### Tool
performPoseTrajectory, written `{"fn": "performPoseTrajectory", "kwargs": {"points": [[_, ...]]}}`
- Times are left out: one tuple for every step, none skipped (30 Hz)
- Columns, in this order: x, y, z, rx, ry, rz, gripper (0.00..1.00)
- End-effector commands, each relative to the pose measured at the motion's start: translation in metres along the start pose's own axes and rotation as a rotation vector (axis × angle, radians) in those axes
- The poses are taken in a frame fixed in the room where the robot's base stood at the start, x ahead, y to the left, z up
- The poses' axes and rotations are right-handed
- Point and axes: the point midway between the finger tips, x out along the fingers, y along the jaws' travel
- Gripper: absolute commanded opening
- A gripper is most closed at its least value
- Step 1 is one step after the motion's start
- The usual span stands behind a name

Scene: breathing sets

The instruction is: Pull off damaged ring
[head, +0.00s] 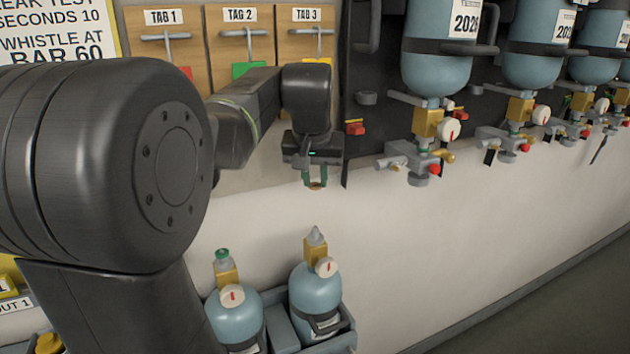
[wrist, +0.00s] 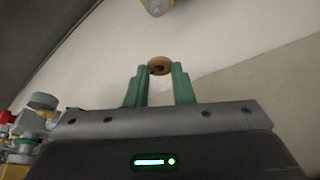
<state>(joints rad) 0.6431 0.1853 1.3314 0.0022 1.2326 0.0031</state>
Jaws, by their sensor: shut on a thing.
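My gripper (head: 314,183) has green fingers and is shut on a small brown-orange ring (wrist: 159,67). In the wrist view the ring sits between the two fingertips, with a dark spot at its front. In the head view the gripper hangs in front of the pale wall, above and apart from two blue cylinders. The left cylinder (head: 236,318) has a brass valve with a green top. The right cylinder (head: 315,290) has a brass valve with a grey pointed top. I cannot tell whether the ring is damaged.
Several blue cylinders (head: 437,70) hang on a dark rack at upper right, with valves and hoses sticking out below. Wooden tag boards (head: 237,45) with coloured cards are behind my arm. A grey holder (head: 340,330) bears the lower cylinders. The wall at lower right is clear.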

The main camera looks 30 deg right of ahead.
Motion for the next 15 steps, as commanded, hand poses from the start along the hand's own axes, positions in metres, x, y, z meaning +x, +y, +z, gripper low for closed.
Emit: {"fn": "performPoseTrajectory", "kwargs": {"points": [[-0.004, 0.0, -0.002, 0.0, 0.0, 0.0, 0.01], [-0.005, 0.0, -0.002, 0.0, 0.0, 0.0, 0.01], [-0.006, 0.0, -0.003, 0.0, 0.0, 0.0, 0.01], [-0.007, 0.0, -0.003, 0.0, 0.0, 0.0, 0.01], [-0.009, 0.0, -0.004, 0.0, 0.0, 0.0, 0.01], [-0.01, 0.0, -0.004, 0.0, 0.0, 0.0, 0.01], [-0.011, 0.0, -0.005, 0.0, 0.0, 0.0, 0.01], [-0.012, 0.0, -0.005, 0.0, 0.0, 0.0, 0.01], [-0.014, 0.0, -0.006, 0.0, 0.0, 0.0, 0.01], [-0.015, 0.0, -0.006, 0.0, 0.0, 0.0, 0.01], [-0.016, 0.0, -0.007, 0.0, 0.0, 0.0, 0.01], [-0.017, 0.0, -0.007, 0.0, 0.0, 0.0, 0.01], [-0.018, 0.0, -0.008, 0.0, 0.0, 0.0, 0.01], [-0.019, 0.0, -0.008, 0.0, 0.0, 0.0, 0.01], [-0.021, 0.0, -0.009, 0.0, 0.0, 0.0, 0.01]]}}
